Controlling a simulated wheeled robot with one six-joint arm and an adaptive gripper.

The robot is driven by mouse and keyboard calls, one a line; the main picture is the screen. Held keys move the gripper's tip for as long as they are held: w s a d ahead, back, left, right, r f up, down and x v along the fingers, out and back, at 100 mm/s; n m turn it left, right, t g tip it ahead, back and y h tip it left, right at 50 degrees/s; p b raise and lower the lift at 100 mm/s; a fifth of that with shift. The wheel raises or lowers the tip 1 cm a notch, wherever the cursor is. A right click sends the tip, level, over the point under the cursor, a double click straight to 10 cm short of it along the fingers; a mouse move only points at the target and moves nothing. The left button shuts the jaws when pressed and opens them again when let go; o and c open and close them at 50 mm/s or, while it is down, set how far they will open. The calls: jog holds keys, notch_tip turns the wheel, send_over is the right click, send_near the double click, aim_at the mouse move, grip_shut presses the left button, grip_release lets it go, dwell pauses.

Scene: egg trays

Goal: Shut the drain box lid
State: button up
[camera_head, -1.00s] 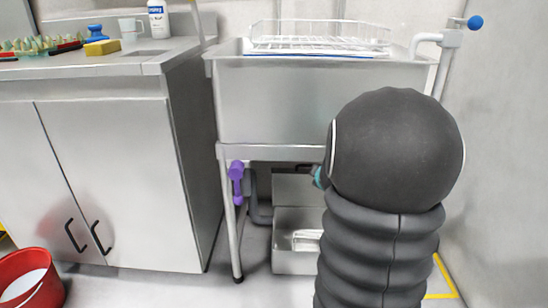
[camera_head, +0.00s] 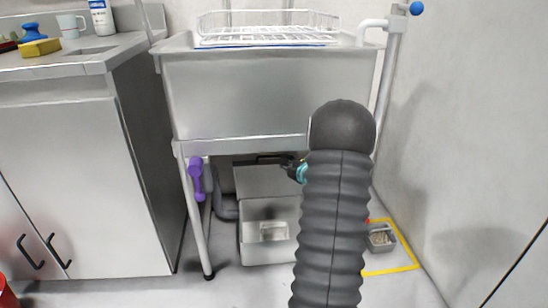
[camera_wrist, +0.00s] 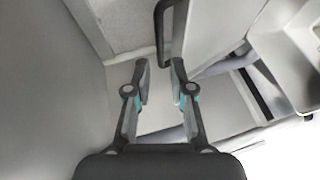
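The drain box (camera_head: 247,250) is a grey metal box on the floor under the sink. Its lid (camera_head: 262,182) stands raised at the back, so the box is open and a pale object shows inside. My gripper (camera_head: 287,163) is near the lid's upper edge, partly hidden by my arm. A dark bar (camera_head: 258,159) runs along that edge. In the wrist view my gripper (camera_wrist: 160,66) has its two fingers apart. A black handle (camera_wrist: 161,38) lies at the fingertips, between them in the picture; I cannot tell whether they touch.
The steel sink (camera_head: 235,95) with a wire rack (camera_head: 268,28) stands above the box. A sink leg (camera_head: 194,225) and a purple valve handle (camera_head: 197,180) are to the left.

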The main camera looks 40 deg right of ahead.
aim_at(274, 156)
jog(key=x, duration=0.9)
grip_shut()
